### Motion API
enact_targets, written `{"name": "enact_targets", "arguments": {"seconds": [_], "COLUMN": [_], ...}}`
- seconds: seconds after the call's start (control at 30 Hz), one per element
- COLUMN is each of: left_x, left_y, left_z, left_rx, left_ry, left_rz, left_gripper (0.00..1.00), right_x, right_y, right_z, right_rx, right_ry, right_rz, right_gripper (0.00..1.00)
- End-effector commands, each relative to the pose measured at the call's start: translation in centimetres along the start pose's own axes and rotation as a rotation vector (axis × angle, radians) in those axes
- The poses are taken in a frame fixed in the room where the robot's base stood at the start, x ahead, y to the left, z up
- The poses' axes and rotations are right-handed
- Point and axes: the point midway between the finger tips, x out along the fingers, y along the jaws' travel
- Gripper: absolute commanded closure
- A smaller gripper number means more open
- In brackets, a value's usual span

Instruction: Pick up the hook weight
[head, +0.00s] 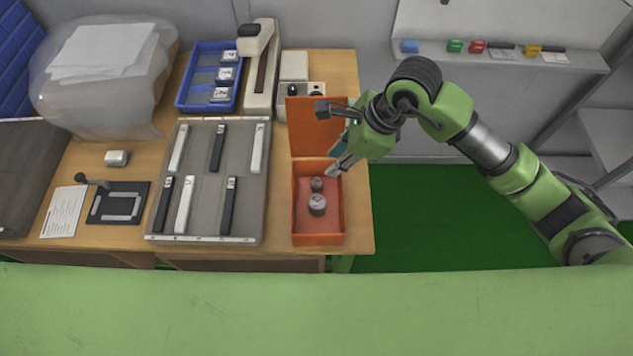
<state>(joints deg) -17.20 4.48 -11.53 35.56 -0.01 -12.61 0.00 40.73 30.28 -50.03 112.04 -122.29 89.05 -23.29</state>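The hook weights are small grey cylinders in an open orange box at the right end of the wooden table. A larger weight (317,205) stands in the middle of the box (318,239), and a smaller one (316,184) is just behind it. My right gripper (328,142) is above the back of the box, by its raised orange lid (305,128). Its fingers are spread apart with nothing visible between them. It is apart from both weights. My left gripper is out of view.
A grey tray (203,190) with black and white bars lies left of the box. A blue bin (196,88) and a cream stapler-like device (262,68) stand behind it. The wooden table (358,215) ends just right of the box, with green floor beyond.

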Motion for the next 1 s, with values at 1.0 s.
{"name": "enact_targets", "arguments": {"seconds": [1.0], "left_x": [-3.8], "left_y": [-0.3], "left_z": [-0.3], "left_rx": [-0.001], "left_ry": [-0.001], "left_rz": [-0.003], "left_gripper": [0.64], "right_x": [11.5], "right_y": [-0.2], "right_z": [0.6], "right_rx": [0.0], "right_ry": [-0.005], "right_rz": [0.003], "right_gripper": [0.76]}}
